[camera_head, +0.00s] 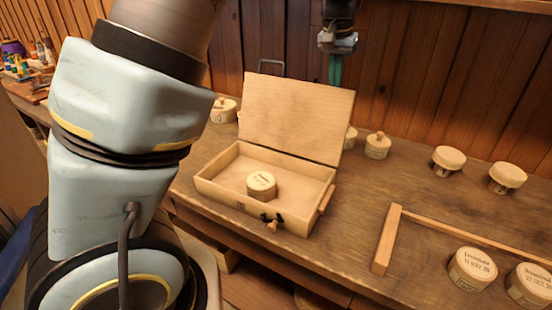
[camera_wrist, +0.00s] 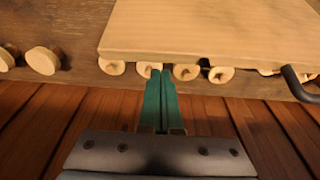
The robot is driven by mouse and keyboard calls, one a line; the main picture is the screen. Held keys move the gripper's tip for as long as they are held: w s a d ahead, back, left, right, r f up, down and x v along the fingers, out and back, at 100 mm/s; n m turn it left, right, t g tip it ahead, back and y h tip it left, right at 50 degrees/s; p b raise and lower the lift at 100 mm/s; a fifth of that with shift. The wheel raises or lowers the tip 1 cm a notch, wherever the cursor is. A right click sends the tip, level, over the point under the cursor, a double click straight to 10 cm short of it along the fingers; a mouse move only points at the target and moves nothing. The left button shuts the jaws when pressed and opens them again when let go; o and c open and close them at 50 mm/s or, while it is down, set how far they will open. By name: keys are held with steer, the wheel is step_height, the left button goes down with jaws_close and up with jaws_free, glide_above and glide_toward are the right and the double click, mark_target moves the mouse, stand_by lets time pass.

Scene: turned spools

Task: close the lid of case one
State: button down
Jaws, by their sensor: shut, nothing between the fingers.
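A pale wooden case (camera_head: 225,195) stands on the bench with its lid (camera_head: 295,115) raised and tilted slightly back; no number shows on it. One labelled spool (camera_head: 262,184) lies inside the case. A dark latch and small knob are on its front. My gripper (camera_head: 336,82) is beyond the lid's top right corner, on the wall side, its green fingers pointing down. In the wrist view the shut fingers (camera_wrist: 160,72) are just short of the lid's edge (camera_wrist: 205,35); I cannot tell whether they touch. Nothing is between them.
Several spools stand along the back of the bench, such as one (camera_head: 377,146) right of the lid. A wooden frame (camera_head: 388,240) and more spools (camera_head: 472,268) are at right. A plank wall is close behind.

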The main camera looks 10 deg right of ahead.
steer(key=shift+f, duration=0.15)
steer(key=shift+f+b, duration=0.95)
steer(key=shift+f, duration=0.6)
steer(key=shift+s+a, duration=1.65)
steer(key=shift+s, duration=0.3)
steer(key=shift+s+a, duration=1.65)
steer(key=shift+s, duration=0.25)
steer(key=shift+r, duration=0.15)
step_height(320, 180, up, 8)
steer(key=p, duration=0.6)
